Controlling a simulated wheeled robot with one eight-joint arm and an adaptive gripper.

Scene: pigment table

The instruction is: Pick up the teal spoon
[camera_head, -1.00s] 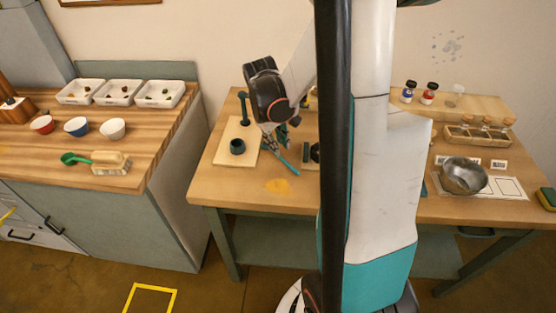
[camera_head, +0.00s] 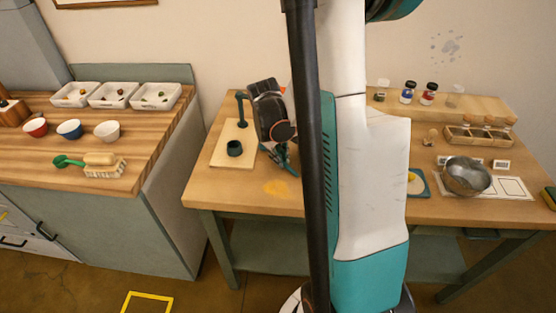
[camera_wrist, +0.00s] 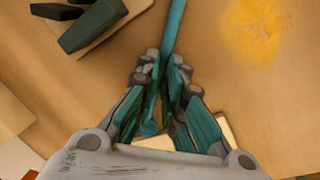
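The teal spoon shows in the wrist view as a long thin handle (camera_wrist: 173,22). It runs from the top edge down between my fingers, with its near end below them. My gripper (camera_wrist: 164,66) has its fingertips drawn close together on either side of the handle and looks shut on it. In the head view my gripper (camera_head: 287,165) is low at the worktable, right of the board with the dark cup; the spoon there is mostly hidden by the gripper. I cannot tell whether the spoon is clear of the tabletop.
A yellow powder patch (camera_head: 277,187) lies in front of my gripper. A dark cup (camera_head: 235,148) stands on a pale board (camera_head: 222,160) to the left. A metal bowl (camera_head: 466,178) stands at the right.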

